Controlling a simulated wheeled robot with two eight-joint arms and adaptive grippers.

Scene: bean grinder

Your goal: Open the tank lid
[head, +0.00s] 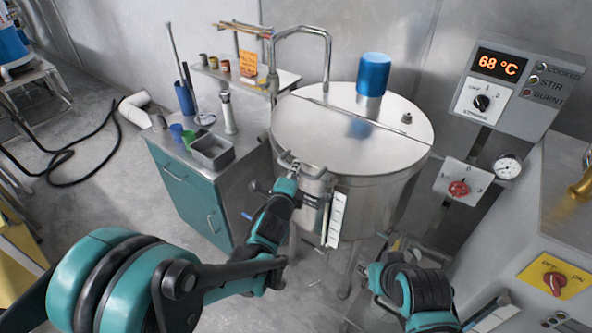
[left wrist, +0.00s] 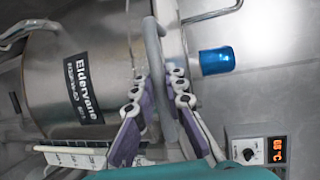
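The steel tank (head: 340,195) stands in the middle of the head view. Its round lid (head: 335,135) lies flat on top and looks shut. A bar handle (head: 311,171) is at the lid's front edge. My left gripper (head: 289,160) is at this handle. In the left wrist view the grey handle bar (left wrist: 156,55) runs between my left gripper's fingers (left wrist: 159,85), which stand apart on either side; firm contact is not clear. My right gripper (head: 388,243) is low in front of the tank, apart from the lid; its fingers are unclear.
A teal cabinet (head: 185,190) with cups and a metal bin stands left. A control panel (head: 520,85) and a steel counter (head: 560,200) stand right.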

